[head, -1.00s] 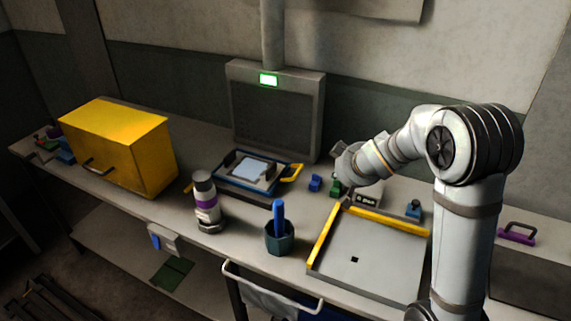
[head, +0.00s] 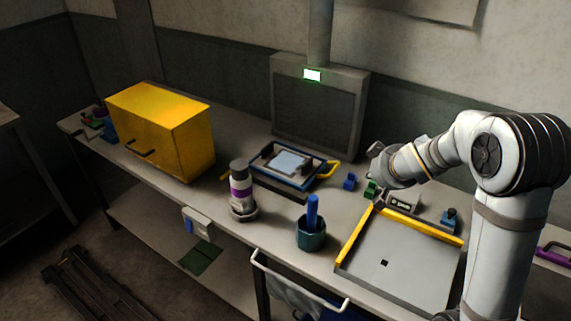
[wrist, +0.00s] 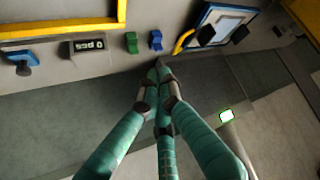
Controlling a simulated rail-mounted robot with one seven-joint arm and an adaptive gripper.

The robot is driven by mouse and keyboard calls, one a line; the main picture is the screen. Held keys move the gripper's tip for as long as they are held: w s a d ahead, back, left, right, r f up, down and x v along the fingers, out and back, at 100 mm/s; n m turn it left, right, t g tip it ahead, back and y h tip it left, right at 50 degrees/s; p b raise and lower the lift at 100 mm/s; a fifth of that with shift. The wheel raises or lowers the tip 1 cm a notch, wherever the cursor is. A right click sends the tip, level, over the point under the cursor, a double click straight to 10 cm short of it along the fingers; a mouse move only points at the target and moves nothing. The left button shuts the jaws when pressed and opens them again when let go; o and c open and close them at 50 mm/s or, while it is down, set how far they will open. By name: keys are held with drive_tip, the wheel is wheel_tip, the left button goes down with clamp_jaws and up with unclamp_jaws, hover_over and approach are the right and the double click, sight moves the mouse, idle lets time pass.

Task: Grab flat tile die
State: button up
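I cannot tell for sure which piece is the flat tile die. A small green die (head: 371,188) and a small blue die (head: 350,181) stand side by side on the bench. In the wrist view the green die (wrist: 131,42) and the blue die (wrist: 155,40) lie just beyond my fingertips. Another blue piece (head: 449,219) with a dark knob sits farther right; it also shows in the wrist view (wrist: 22,63). My gripper (wrist: 161,66) has teal fingers whose tips meet, with nothing visible between them. It is apart from the dies.
A yellow-edged grey tray (head: 420,265) lies in front of a small display box (head: 403,202). A blue-framed press with a yellow handle (head: 328,170) stands left of the dies. A teal cup (head: 311,236), a purple-banded bottle (head: 240,188) and a yellow cabinet (head: 160,130) stand farther left.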

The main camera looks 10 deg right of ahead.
drive_tip(key=shift+o, duration=1.2)
drive_tip(key=shift+o, duration=0.9)
